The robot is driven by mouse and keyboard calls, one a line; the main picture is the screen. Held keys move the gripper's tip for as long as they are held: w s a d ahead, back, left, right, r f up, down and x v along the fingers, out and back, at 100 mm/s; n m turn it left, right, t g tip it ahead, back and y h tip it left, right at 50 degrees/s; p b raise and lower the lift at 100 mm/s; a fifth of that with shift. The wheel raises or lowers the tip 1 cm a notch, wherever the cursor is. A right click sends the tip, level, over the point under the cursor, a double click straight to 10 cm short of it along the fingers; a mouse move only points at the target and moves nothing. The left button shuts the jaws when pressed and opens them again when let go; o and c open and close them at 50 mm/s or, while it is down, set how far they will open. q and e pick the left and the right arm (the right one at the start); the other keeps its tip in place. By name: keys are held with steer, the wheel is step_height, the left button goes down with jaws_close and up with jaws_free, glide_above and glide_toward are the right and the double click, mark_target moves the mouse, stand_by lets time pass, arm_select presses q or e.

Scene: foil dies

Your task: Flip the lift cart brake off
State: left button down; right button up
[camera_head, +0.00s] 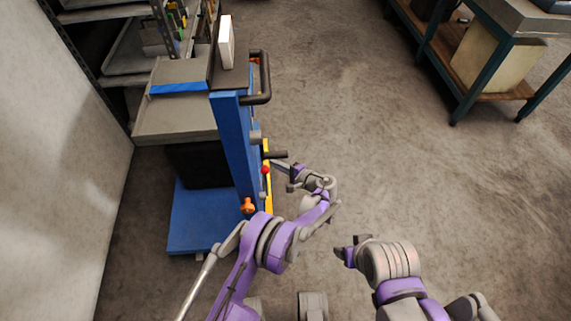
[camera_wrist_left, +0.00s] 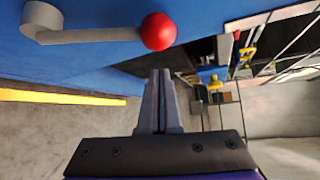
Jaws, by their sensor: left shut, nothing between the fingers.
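The blue lift cart (camera_head: 236,150) stands at left in the head view. A red ball knob (camera_head: 265,169) shows on its column side. In the left wrist view the red ball (camera_wrist_left: 158,31) sits at the end of a grey lever (camera_wrist_left: 90,36) on the blue face. An orange knob (camera_head: 248,205) is lower on the cart; I cannot tell which part is the brake. My left gripper (camera_head: 277,164) is shut and empty beside the red knob; its fingertips (camera_wrist_left: 160,72) appear just short of the ball, apart from it. My right gripper (camera_head: 347,250) is over open floor, its opening unclear.
Shelving (camera_head: 110,35) stands behind the cart. A workbench (camera_head: 480,65) is at upper right. The middle floor is clear.

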arm_select(q)
steer(key=shift+s+a+r+p, duration=0.25)
steer(key=shift+s+a, duration=0.05)
steer(key=shift+s, duration=0.2)
steer(key=shift+s+a+r+p, duration=0.2)
steer(key=shift+s+a+r, duration=0.05)
steer(key=shift+s, duration=0.2)
arm_select(e)
steer(key=shift+w+v, duration=0.25)
steer(key=shift+v, duration=0.8)
arm_select(q)
steer(key=shift+s, duration=0.1)
steer(key=shift+s+r, duration=0.15)
steer(key=shift+s, duration=0.05)
arm_select(e)
steer(key=shift+f, duration=0.15)
arm_select(q)
steer(key=shift+s+r+n+t+y+b, duration=0.15)
steer(key=shift+s+n+t+y+b, duration=0.15)
steer(key=shift+n+t+b, duration=0.15)
arm_select(e)
steer(key=shift+f, duration=0.25)
arm_select(q)
steer(key=s+n+t+y+b, duration=0.3)
steer(key=s+b, duration=0.3)
steer(key=s, duration=0.4)
steer(key=shift+s+n, duration=0.2)
steer(key=shift+n, duration=0.55)
arm_select(e)
step_height(320, 180, down, 7)
